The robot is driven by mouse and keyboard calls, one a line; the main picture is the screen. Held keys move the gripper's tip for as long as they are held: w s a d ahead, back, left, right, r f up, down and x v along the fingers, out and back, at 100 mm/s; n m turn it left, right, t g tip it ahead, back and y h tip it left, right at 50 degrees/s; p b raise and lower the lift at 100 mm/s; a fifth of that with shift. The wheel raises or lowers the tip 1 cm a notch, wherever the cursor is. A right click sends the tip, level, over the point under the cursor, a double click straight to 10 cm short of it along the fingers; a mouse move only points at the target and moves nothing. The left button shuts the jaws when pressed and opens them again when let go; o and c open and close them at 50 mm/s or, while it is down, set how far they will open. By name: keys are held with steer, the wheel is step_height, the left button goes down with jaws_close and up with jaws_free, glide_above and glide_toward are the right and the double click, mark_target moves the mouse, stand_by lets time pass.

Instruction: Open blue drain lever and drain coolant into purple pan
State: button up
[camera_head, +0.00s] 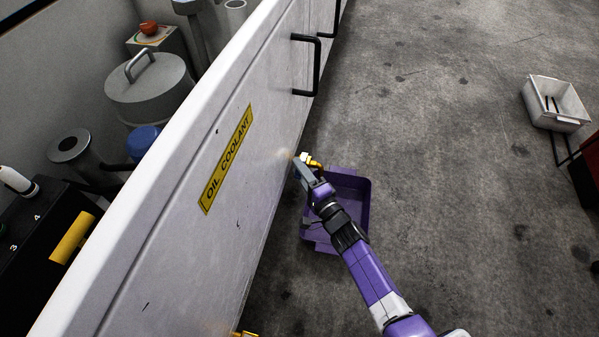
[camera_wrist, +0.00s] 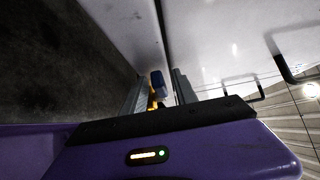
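The purple pan (camera_head: 357,195) lies on the floor beside the white cabinet, partly covered by my arm in the head view. A brass-coloured fitting (camera_head: 312,161) sticks out low on the cabinet side, above the pan. My gripper (camera_head: 300,166) is at this fitting, close to the cabinet. In the wrist view, the blue lever end (camera_wrist: 157,83) shows between the fingers of my gripper (camera_wrist: 160,92). The fingers stand apart with a narrow dark gap beside the lever; firm contact is not visible. No coolant flow can be seen.
The white cabinet (camera_head: 258,95) with a yellow "OIL COOLANT" label (camera_head: 227,158) borders my arm on the left. A black handle (camera_head: 316,65) juts from it farther up. A light bin (camera_head: 556,103) stands at the right. The floor between is clear.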

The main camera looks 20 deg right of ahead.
steer(key=shift+w, duration=0.1)
jaws_close()
stand_by(1.4)
